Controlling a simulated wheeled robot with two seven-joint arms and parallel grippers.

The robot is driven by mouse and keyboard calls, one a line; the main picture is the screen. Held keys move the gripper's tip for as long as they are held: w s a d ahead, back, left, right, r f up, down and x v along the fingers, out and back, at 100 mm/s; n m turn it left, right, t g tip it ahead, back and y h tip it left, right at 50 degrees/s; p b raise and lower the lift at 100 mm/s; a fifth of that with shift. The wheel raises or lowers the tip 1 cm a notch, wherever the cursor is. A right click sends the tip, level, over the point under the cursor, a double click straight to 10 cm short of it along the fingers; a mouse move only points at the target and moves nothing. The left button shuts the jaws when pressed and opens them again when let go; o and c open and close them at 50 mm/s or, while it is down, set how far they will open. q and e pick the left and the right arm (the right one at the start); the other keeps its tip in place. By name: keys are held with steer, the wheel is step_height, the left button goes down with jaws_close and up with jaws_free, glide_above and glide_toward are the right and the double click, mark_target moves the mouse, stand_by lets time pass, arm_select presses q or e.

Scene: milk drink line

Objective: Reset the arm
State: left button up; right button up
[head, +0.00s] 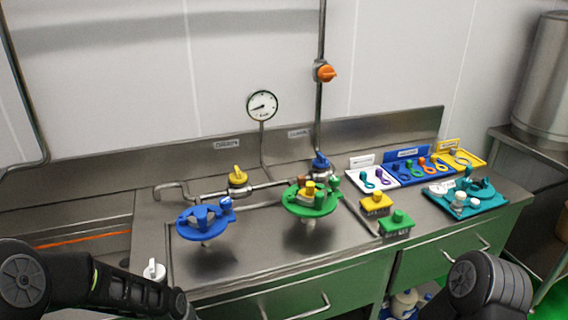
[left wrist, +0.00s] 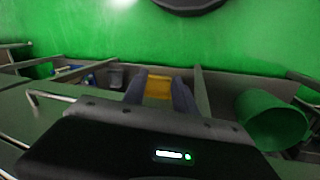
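My left arm (head: 105,284) comes in at the lower left of the head view, in front of the counter; its gripper is outside that view. In the left wrist view my left gripper (left wrist: 160,84) shows two dark fingers standing apart. A yellow-orange patch (left wrist: 158,88) shows between them; I cannot tell how far behind it lies. My right arm (head: 480,287) shows only as a dark joint at the lower right of the head view. My right gripper is not seen.
The steel counter (head: 262,262) holds a blue valve part (head: 203,222), a green round part (head: 312,200), yellow and green blocks (head: 397,222), and white, blue and yellow trays. A teal tray (head: 490,205) stands at the right. A green cylinder (left wrist: 272,120) shows in the left wrist view.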

arm_select(q)
steer(key=s+d+f+h, duration=0.1)
steer(key=s+d+f, duration=0.8)
steer(key=s+f, duration=0.4)
steer(key=shift+s+d+f, duration=0.15)
steer(key=shift+s+f, duration=0.05)
steer(key=shift+s, duration=0.85)
